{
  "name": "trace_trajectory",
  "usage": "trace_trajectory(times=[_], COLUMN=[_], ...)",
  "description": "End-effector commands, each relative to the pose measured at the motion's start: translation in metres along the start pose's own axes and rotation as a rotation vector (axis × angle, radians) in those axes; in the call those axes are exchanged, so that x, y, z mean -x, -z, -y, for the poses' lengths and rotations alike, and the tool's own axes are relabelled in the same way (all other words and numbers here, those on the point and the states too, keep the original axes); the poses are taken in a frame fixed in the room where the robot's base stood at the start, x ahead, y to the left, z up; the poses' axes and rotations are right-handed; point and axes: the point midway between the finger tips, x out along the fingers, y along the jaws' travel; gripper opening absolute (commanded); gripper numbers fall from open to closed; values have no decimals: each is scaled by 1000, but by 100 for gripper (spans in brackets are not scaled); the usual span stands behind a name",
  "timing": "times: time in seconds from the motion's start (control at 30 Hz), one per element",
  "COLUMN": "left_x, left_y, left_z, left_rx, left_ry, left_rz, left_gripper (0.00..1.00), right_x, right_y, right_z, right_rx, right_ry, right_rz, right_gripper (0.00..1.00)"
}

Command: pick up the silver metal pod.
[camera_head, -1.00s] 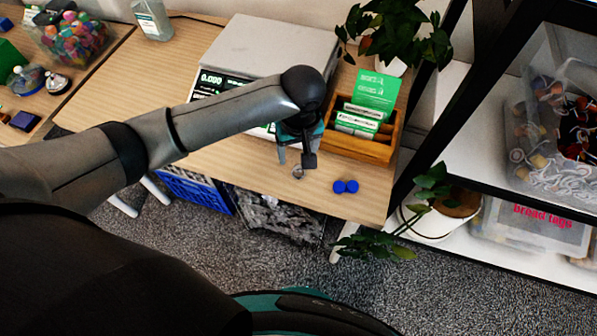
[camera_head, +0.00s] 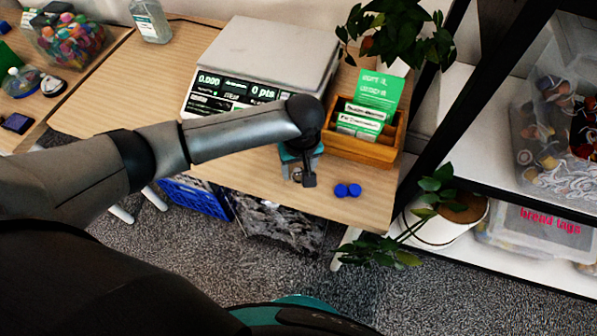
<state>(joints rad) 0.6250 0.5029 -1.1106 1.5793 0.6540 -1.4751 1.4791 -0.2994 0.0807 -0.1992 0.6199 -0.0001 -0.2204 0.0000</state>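The silver metal pod (camera_head: 297,176) is small and sits on the wooden table near its front edge, partly hidden by my gripper. My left gripper (camera_head: 298,175) points down over it, with one finger on each side of the pod. The fingers look open, with the pod in the gap between them. I cannot tell whether either finger touches it. My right gripper is not in view.
Two blue round pieces (camera_head: 347,190) lie just right of the gripper on the table (camera_head: 240,160). A wooden card box (camera_head: 362,148) and a scale (camera_head: 270,60) stand behind. A black-framed shelf (camera_head: 455,95) rises at the right.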

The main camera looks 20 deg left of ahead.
Motion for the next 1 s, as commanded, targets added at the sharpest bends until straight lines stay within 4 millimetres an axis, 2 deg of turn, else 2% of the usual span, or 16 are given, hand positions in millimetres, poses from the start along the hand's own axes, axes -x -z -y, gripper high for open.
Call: trace_trajectory(times=[0.07,0.53,1.0], left_x=[0,0,1], left_y=[0,0,0], left_z=[0,0,0], left_rx=[0,0,0], left_ry=[0,0,0], left_rz=[0,0,0], left_gripper=[51,0,0], right_x=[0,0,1], right_y=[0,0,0], right_z=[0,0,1], right_rx=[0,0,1], right_ry=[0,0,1], right_rz=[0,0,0], right_gripper=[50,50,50])
